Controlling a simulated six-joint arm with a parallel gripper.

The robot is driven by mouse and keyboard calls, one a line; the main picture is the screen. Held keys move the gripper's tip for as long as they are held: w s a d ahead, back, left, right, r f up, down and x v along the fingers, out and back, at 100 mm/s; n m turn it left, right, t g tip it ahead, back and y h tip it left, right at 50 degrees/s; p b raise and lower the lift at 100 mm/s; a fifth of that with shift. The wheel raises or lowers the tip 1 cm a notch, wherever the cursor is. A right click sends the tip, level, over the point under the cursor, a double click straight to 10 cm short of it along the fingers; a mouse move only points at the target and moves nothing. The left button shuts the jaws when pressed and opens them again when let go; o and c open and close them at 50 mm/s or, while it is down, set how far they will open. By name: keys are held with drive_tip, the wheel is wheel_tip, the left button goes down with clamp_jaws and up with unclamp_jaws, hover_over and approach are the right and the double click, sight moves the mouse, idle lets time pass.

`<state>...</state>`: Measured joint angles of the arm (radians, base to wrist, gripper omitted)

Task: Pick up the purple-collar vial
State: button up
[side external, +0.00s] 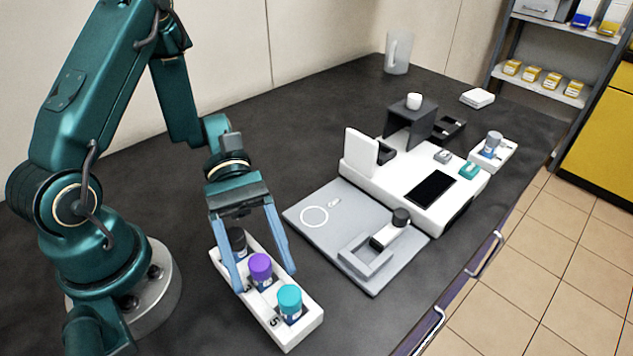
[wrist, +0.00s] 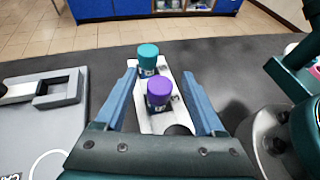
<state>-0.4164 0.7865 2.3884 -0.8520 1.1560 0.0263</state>
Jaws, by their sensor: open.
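The purple-collar vial (side external: 260,268) stands upright in the middle of a white rack (side external: 302,333) with a dark-capped vial (side external: 237,241) and a teal-capped vial (side external: 290,302). In the wrist view the purple vial (wrist: 159,92) sits between the fingers, with the teal vial (wrist: 148,58) beyond it. My gripper (side external: 267,282) is open, with its blue fingers on either side of the rack around the purple vial. I see a gap between the fingers and the vial in the wrist view. The dark vial is mostly hidden there.
A grey plate (side external: 325,235) with a raised fixture (side external: 366,255) lies right of the rack. A white device (side external: 410,190) with a dark screen, a dark stand (side external: 410,122) and a jug (side external: 398,53) are farther back. The dark bench is clear behind my gripper.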

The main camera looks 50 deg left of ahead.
clamp_jaws()
idle(0.3)
